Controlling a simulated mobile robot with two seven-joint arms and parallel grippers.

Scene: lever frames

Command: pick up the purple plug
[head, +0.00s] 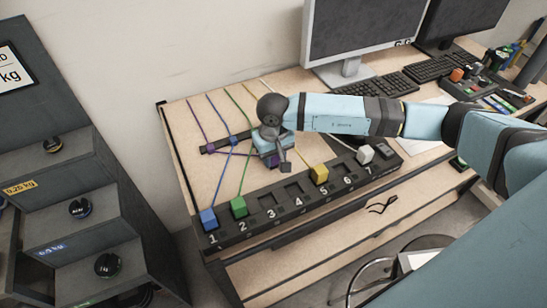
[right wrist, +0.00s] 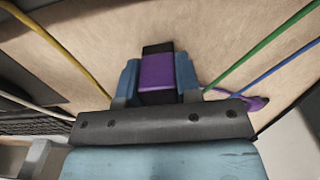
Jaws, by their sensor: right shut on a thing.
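The purple plug (right wrist: 158,76) is between the two blue fingers of my right gripper (right wrist: 160,82), which is shut on it. The plug has a dark end, and bare wooden desk shows around it in the right wrist view. In the head view my right gripper (head: 277,159) is just behind the numbered strip, near sockets 3 and 4, and only a little purple shows under it. A purple cable (head: 199,122) runs over the desk from the back. My left gripper is not in view.
The dark strip (head: 286,214) carries a blue plug (head: 208,217) at 1, a green plug (head: 239,207) at 2, a yellow plug (head: 319,173) at 5 and a white plug (head: 365,155) at 7. Sockets 3 and 4 look empty. Monitors and keyboards stand at the right.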

